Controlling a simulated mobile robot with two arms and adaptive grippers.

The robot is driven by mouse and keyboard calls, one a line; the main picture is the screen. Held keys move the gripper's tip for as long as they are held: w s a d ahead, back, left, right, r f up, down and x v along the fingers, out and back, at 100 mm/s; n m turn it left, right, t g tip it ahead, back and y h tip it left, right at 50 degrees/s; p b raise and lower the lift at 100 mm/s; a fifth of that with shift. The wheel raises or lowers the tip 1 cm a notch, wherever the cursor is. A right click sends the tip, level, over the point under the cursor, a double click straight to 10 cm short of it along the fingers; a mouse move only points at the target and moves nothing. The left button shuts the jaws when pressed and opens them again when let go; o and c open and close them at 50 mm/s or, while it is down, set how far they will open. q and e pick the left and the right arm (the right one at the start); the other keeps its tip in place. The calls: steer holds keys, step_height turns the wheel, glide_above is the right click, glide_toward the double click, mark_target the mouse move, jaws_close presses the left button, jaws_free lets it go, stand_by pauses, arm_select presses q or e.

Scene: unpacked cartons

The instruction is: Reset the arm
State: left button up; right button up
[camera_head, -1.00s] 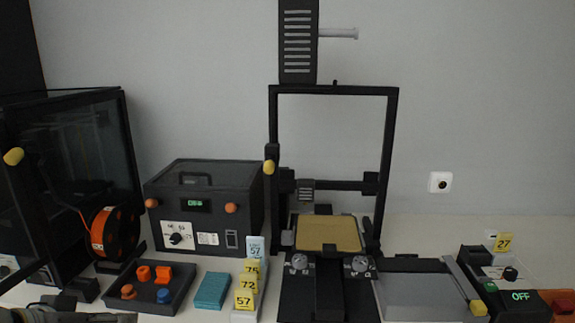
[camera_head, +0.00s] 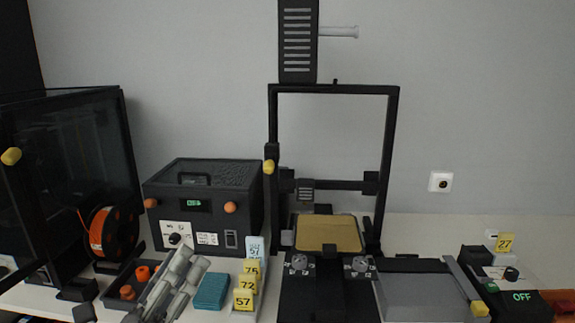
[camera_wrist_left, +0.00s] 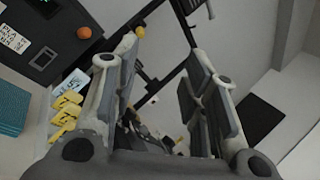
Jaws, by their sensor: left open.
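My left gripper (camera_head: 184,266) comes up from the lower left in the head view. It is raised in front of the black box with the dial and hides part of the small parts tray (camera_head: 119,281). In the left wrist view the two fingers of the left gripper (camera_wrist_left: 164,85) stand apart with nothing between them. The right gripper is not in view.
A 3D printer (camera_head: 329,235) stands in the middle. A teal stack (camera_head: 211,291) and yellow number tags (camera_head: 245,299) lie left of it. An orange spool (camera_head: 111,232) stands by the dark cabinet. A grey tray (camera_head: 425,291) is right of the printer.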

arm_select(q)
steer(key=s+a+f+n+g+y, duration=0.2)
steer(key=a+f+n+g+y, duration=0.25)
steer(key=f+n, duration=0.7)
steer(key=s+a+f+n+g+y, duration=0.1)
steer(key=a+f+n+g+y, duration=0.4)
steer(key=f+n, duration=0.6)
steer(key=s+d+f+n+g+h, duration=0.1)
steer(key=s+d+f+n+g, duration=0.25)
steer(key=s+f, duration=0.5)
steer(key=s+d+f+n+g+h, duration=0.1)
steer(key=s+d+f+n+g, duration=0.1)
steer(key=s+f+n+g, duration=0.45)
steer(key=s+f+m+p, duration=0.1)
steer(key=s+f+m, duration=0.2)
steer(key=f, duration=2.1)
steer(key=s+a+f, duration=0.1)
steer(key=s+f, duration=0.7)
steer(key=s+a+f+p, duration=0.1)
steer(key=s+a+f, duration=0.1)
steer(key=s+f, duration=0.6)
steer(key=shift+s+a+f, duration=0.2)
steer(key=shift+s+a, duration=0.1)
steer(key=shift+s, duration=0.35)
